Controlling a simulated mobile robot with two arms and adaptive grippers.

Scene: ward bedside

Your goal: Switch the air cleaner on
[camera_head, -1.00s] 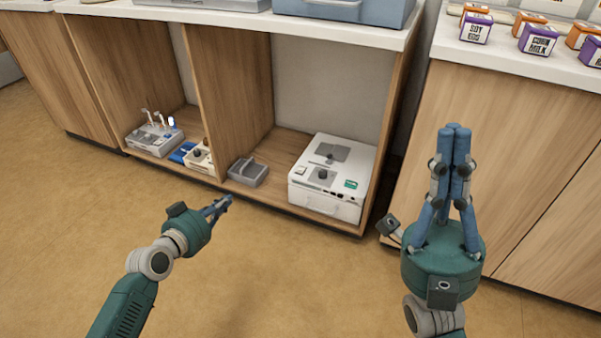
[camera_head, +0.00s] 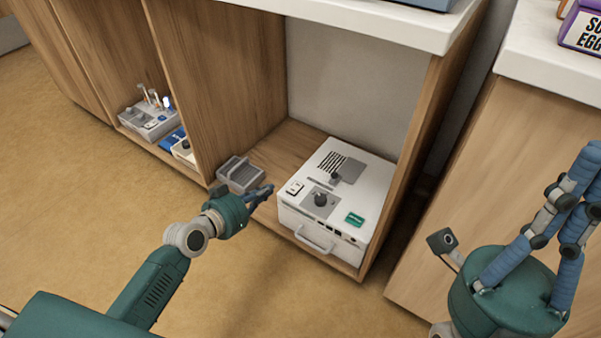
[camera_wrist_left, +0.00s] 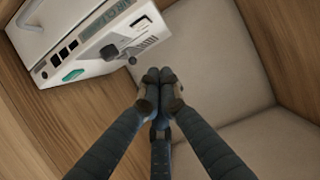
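The air cleaner (camera_head: 352,237) is a white box on the lower shelf of the open cabinet bay. My right gripper (camera_head: 588,160) is at the right, fingers together, partly cut off.
A wooden divider (camera_head: 215,85) separates this bay from one with other devices (camera_head: 148,120). A white counter (camera_head: 380,22) overhangs the bay.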

